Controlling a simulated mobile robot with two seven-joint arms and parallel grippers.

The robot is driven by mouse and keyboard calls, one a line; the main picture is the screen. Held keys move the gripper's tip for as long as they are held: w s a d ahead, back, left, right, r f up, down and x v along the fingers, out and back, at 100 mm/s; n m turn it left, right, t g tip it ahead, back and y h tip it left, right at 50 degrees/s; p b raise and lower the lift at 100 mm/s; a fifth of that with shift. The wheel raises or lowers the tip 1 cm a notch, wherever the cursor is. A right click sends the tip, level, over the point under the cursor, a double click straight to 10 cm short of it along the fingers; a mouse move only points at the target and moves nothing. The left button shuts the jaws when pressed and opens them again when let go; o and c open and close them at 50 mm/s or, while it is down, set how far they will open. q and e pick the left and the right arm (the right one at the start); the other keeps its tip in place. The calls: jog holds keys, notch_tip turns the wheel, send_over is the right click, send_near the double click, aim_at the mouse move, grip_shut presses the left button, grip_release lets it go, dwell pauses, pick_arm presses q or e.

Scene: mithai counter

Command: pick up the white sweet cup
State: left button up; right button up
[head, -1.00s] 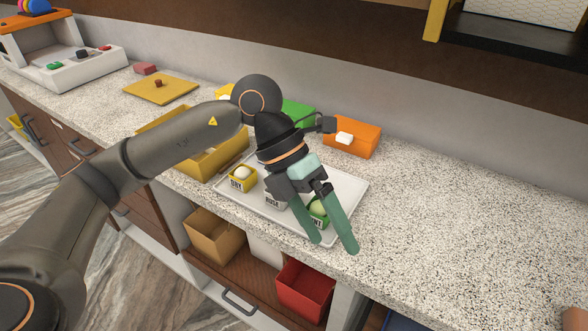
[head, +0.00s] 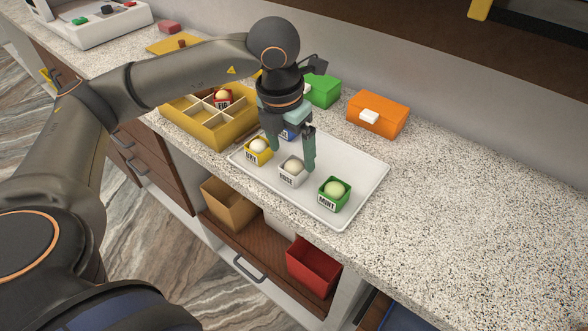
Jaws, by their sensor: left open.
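The white sweet cup (head: 289,179), with a pale ball in it and a dark-lettered label, stands upright on the white tray (head: 366,194) in the head view. My left gripper (head: 290,160) points down at this cup. Its green fingers are open, one to the left behind the cup and one at its right side. I cannot tell whether the right finger touches it. Nothing is held. My right gripper is not in view.
A yellow divided box (head: 207,135), a green box (head: 323,91) and an orange box (head: 378,116) stand around. The counter's right side is clear.

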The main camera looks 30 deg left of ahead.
aim_at(294, 163)
pick_arm(q)
jog(key=f, duration=0.4)
jog(key=shift+w+d+f, duration=0.15)
jog(key=shift+w+f, duration=0.05)
jog(key=shift+f, duration=0.2)
jog(key=c, duration=1.5)
jog(key=shift+o, duration=0.2)
jog(key=shift+r, duration=0.1)
